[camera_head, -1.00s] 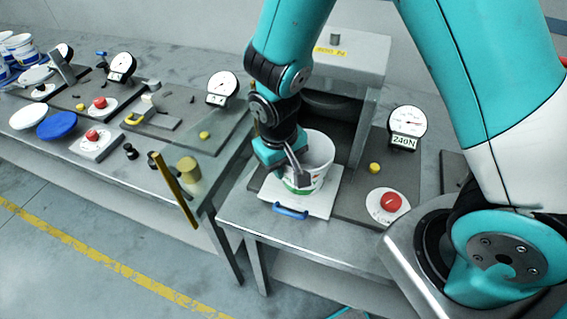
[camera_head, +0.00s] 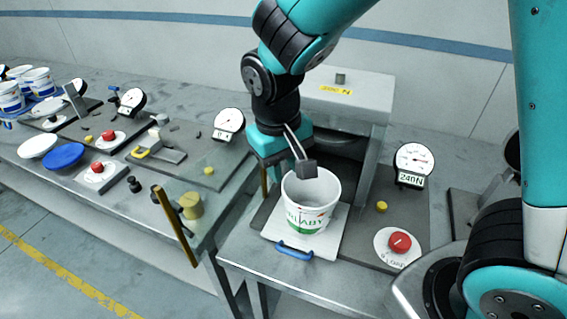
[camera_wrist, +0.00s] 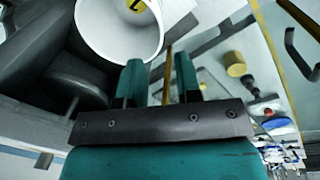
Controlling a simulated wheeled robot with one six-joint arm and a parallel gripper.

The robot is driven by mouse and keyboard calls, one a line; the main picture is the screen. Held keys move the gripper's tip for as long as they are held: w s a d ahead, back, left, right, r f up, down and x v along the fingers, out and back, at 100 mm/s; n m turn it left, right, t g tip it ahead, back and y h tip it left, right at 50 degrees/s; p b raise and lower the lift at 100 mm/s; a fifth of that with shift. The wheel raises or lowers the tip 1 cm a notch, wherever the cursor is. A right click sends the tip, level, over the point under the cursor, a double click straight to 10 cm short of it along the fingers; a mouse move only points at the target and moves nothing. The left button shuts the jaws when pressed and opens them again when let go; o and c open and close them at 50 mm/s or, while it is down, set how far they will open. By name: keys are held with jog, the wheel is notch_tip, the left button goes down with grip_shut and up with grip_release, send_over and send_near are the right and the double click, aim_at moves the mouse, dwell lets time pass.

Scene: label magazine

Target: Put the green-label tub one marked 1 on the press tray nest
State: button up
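The white tub (camera_head: 308,205) with green lettering stands upright on the white press tray (camera_head: 328,241), which has a blue handle at its front. The tub hides the nest under it. In the wrist view the open mouth of the tub (camera_wrist: 112,35) shows beyond the fingertips, with a yellow mark inside, cut by the top edge. My gripper (camera_wrist: 160,75) is open, its two teal fingers apart with no tub between them. In the head view it is behind and above the tub's rear rim.
The press with a gauge (camera_head: 413,160) and a red button (camera_head: 400,242) surrounds the tray. A bench on the left holds a blue lid (camera_head: 63,156), a white lid (camera_head: 37,145) and more gauges. Several tubs (camera_head: 38,82) stand at far left. A yellow-edged post (camera_head: 176,228) is left of the tray.

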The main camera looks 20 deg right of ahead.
jog(key=s+a+r+n+y, duration=0.1)
jog(key=s+r+n+y, duration=0.1)
jog(key=s+r, duration=0.2)
jog(key=s+a+r+n+y, duration=0.1)
jog(key=s+r+n+y, duration=0.2)
jog(key=s, duration=0.7)
notch_tip(320, 180, up, 2)
jog(key=shift+s+r, duration=0.25)
jog(key=shift+s, duration=0.05)
